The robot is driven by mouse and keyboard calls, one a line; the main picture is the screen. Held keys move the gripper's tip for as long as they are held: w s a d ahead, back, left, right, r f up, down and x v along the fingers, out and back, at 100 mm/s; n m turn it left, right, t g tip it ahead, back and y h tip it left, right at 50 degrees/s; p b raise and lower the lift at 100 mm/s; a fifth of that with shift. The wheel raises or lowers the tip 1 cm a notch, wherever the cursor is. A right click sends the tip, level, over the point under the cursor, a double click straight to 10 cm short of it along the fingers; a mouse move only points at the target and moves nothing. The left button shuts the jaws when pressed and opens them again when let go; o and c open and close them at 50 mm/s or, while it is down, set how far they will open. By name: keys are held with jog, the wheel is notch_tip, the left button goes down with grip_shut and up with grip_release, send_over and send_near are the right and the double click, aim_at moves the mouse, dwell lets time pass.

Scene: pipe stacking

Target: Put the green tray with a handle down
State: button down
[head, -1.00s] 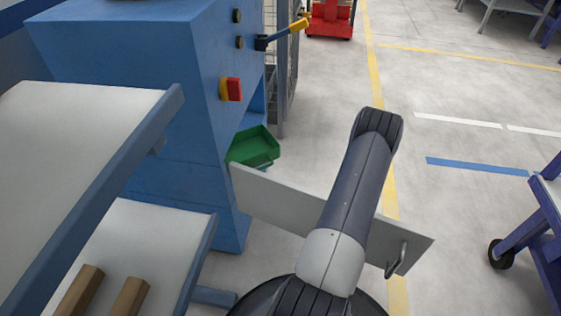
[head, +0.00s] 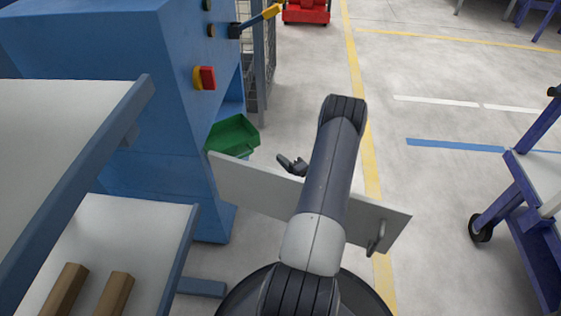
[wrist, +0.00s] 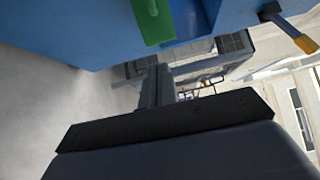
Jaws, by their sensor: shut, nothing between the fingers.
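A green tray (head: 233,136) shows in the head view beside the lower right side of the blue machine, partly hidden behind a grey panel. I cannot make out its handle there. In the wrist view a green part with a small hole (wrist: 154,20) shows at the top edge, against blue metal. My gripper (head: 284,160) is small and dark in the head view, to the right of the green tray and apart from it. It is shut and empty. Part of it is hidden behind my arm.
The blue machine (head: 165,110) stands at left with a red switch (head: 205,78) and a yellow-tipped lever (head: 262,18). A grey panel (head: 255,190) lies below my arm. Pale shelves hold wooden blocks (head: 65,290). A purple cart (head: 525,200) stands at right. The floor between is clear.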

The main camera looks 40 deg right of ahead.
jog(key=b, duration=0.2)
send_near(254, 143)
jog(key=w+d, duration=0.1)
jog(key=w, duration=0.1)
jog(key=w+d, duration=0.2)
jog(key=shift+f, duration=0.1)
jog(key=shift+w+a, duration=0.9)
jog(key=shift+a, duration=0.05)
jog(key=shift+w+a+b, duration=0.35)
jog(key=shift+w, duration=0.1)
jog(key=shift+a, duration=0.1)
